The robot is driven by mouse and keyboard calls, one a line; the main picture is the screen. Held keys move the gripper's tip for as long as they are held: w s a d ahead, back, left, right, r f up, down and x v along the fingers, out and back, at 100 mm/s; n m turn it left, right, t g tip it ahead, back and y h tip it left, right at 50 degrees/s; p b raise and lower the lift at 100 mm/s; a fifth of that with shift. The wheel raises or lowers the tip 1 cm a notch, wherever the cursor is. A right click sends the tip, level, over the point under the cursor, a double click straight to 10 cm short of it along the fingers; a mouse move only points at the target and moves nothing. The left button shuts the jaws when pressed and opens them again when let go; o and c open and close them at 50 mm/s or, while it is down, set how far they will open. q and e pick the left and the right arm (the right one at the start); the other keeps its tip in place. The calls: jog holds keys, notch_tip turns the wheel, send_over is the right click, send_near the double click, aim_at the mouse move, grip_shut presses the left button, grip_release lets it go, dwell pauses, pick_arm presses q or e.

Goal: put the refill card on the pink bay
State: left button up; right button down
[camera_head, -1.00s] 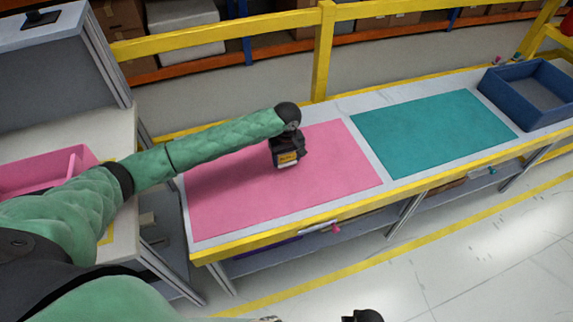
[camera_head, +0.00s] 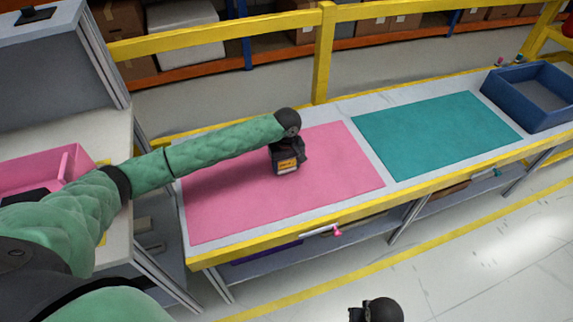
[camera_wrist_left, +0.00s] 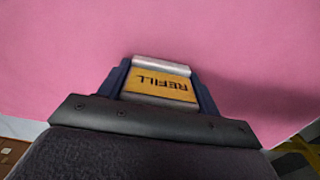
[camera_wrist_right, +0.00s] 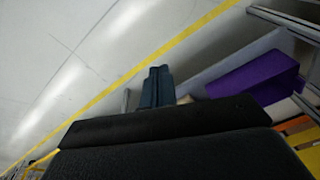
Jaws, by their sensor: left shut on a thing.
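The pink bay (camera_head: 235,205) is a flat pink mat on the left part of the long bench. My left gripper (camera_head: 287,168) is over its right half and shut on the refill card. The card, with an orange label reading REFILL (camera_wrist_left: 158,84), sits between the two fingers in the left wrist view, with pink behind it. I cannot tell whether the card touches the mat. My right gripper (camera_wrist_right: 157,87) has its fingers together and empty, out in front of the bench over the floor.
A teal mat (camera_head: 435,135) and a blue bin (camera_head: 530,97) lie farther right on the bench. A pink tray (camera_head: 45,168) stands on the side table at left. A yellow rail (camera_head: 322,50) runs behind. A purple box (camera_wrist_right: 255,78) is on the lower shelf.

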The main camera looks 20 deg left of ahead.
pick_arm(q)
jog(key=shift+f, duration=0.1)
jog(key=o, duration=1)
pick_arm(e)
jog(key=shift+w+f, duration=0.1)
jog(key=shift+f, duration=0.25)
pick_arm(q)
notch_tip(320, 180, up, 12)
jog(key=shift+r+b, duration=0.1)
jog(key=shift+b, duration=1.05)
pick_arm(e)
notch_tip(320, 180, up, 11)
jog(key=s, duration=0.1)
jog(key=shift+s+f, duration=0.15)
jog(key=shift+s, duration=0.1)
pick_arm(q)
jog(key=shift+d, duration=0.1)
